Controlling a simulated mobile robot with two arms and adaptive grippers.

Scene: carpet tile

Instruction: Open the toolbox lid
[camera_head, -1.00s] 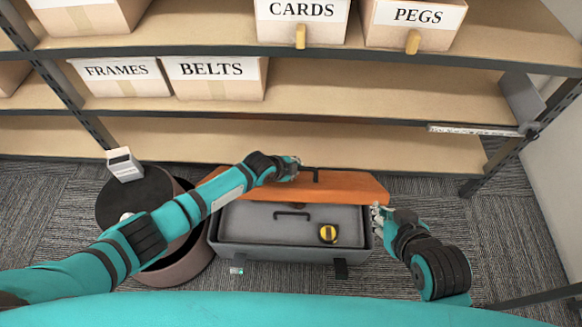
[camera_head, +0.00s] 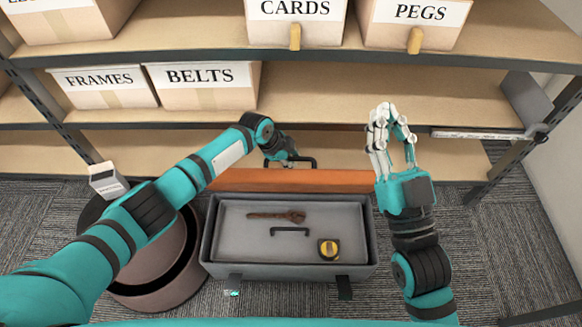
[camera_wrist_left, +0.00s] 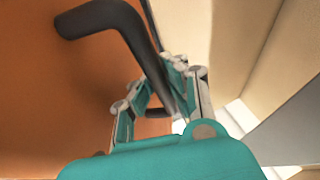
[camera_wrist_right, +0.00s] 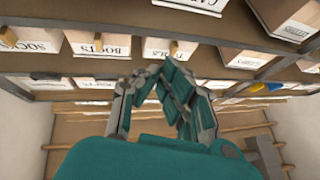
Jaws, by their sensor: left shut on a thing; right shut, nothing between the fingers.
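The grey toolbox (camera_head: 225,262) stands on the carpet with its orange lid (camera_head: 330,181) swung up and back, seen nearly edge-on. Inside it a grey tray (camera_head: 250,245) with a dark handle holds a rusty wrench (camera_head: 277,216) and a yellow tape measure (camera_head: 328,249). My left gripper (camera_head: 288,157) is shut on the dark lid handle (camera_head: 305,162); the left wrist view shows the handle (camera_wrist_left: 130,35) between its fingers against the orange lid. My right gripper (camera_head: 391,130) is raised to the right of the lid, shut and empty; its fingers also show in the right wrist view (camera_wrist_right: 162,95).
Shelving with labelled boxes, such as BELTS (camera_head: 205,85) and PEGS (camera_head: 412,25), stands behind the toolbox. A round brown bin (camera_head: 150,285) with a dark top and a white carton (camera_head: 108,180) is at the left. Carpet at the right is mostly clear.

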